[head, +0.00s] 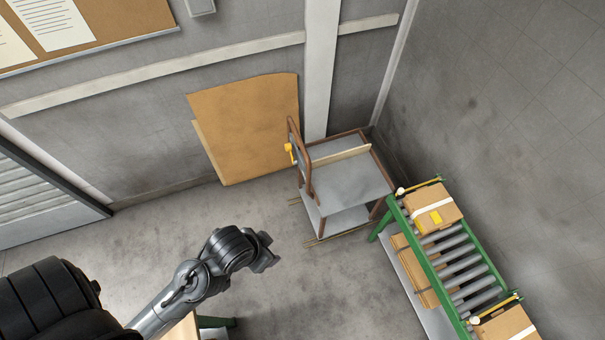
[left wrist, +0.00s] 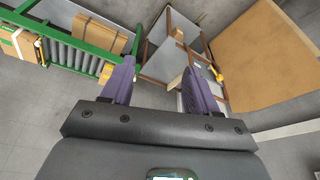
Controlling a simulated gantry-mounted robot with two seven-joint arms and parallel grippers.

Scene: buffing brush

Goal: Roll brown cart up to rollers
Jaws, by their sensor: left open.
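The brown cart (head: 350,187) stands near the back corner in the head view. It has a brown frame, grey shelves, a raised push handle (head: 307,165) on its left end and a yellow part by the handle. The rollers (head: 455,262), in a green frame, stand just right of and in front of it. My left gripper (head: 268,255) is in front of the cart, apart from it. In the left wrist view its purple fingers (left wrist: 160,85) are spread and empty, with the cart (left wrist: 168,50) beyond them. My right gripper is not in view.
Cartons sit on the rollers: one (head: 432,207) at the far end and one (head: 505,325) at the near end. Flat cardboard (head: 245,125) leans on the back wall behind the cart's handle side. Bare floor (head: 150,240) lies left of the cart.

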